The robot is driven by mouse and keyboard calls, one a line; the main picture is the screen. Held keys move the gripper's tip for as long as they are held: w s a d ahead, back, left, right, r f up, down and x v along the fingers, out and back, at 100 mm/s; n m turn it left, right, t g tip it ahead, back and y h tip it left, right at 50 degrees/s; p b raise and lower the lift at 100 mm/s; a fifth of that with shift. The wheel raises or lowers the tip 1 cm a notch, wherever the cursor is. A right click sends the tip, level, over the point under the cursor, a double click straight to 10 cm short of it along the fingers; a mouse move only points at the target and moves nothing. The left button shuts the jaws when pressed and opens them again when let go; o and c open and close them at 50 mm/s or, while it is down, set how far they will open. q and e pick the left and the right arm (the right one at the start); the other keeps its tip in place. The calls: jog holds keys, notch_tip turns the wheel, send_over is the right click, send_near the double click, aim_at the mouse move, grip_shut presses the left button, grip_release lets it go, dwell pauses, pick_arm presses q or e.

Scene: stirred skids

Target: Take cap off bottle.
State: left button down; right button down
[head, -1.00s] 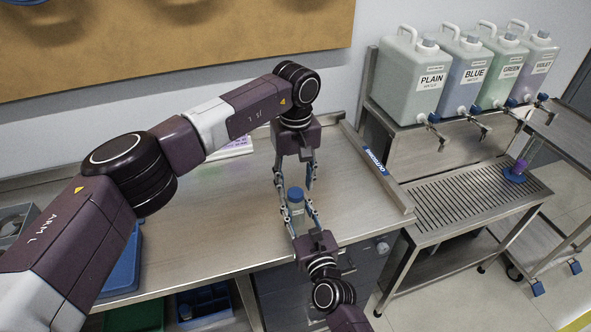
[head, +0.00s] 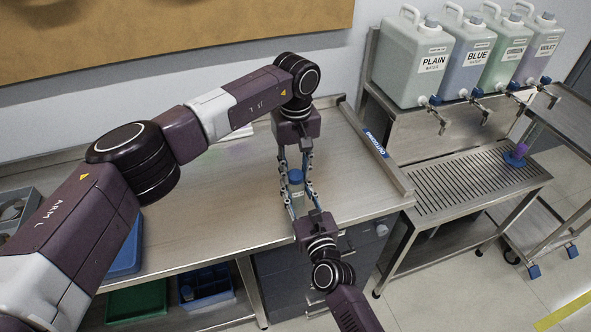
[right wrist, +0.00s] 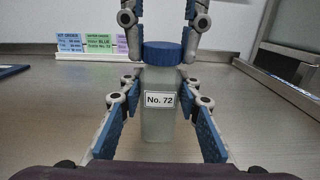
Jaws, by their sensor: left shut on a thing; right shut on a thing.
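A translucent square bottle (head: 297,192) labelled No. 72 stands upright above the workbench, with a blue cap (head: 295,176) on its top. In the right wrist view the bottle (right wrist: 160,120) is in the middle and the cap (right wrist: 162,53) sits on its neck with no clear gap. My left gripper (head: 296,170) comes from above and is shut on the cap, one finger on each side. My right gripper (head: 299,190) comes from the front and is shut on the bottle body, fingers on both sides. The finger contact is partly hidden in the head view.
Order cards (right wrist: 95,44) stand at the back of the steel bench (head: 220,220). A raised ledge (head: 377,150) edges the bench on the right. Beyond it are several water jugs (head: 415,62) with taps over a drain grate (head: 460,185). A purple-topped item (head: 520,152) stands there.

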pick_arm(q)
jog(key=n, duration=1.8)
jog(key=shift+r+n, duration=0.1)
jog(key=shift+n, duration=0.2)
jog(key=n, duration=0.5)
jog(key=shift+n, duration=0.3)
jog(key=n, duration=0.3)
jog(key=shift+n, duration=0.4)
jog(key=n, duration=0.3)
jog(key=shift+n, duration=0.4)
jog(key=n, duration=0.4)
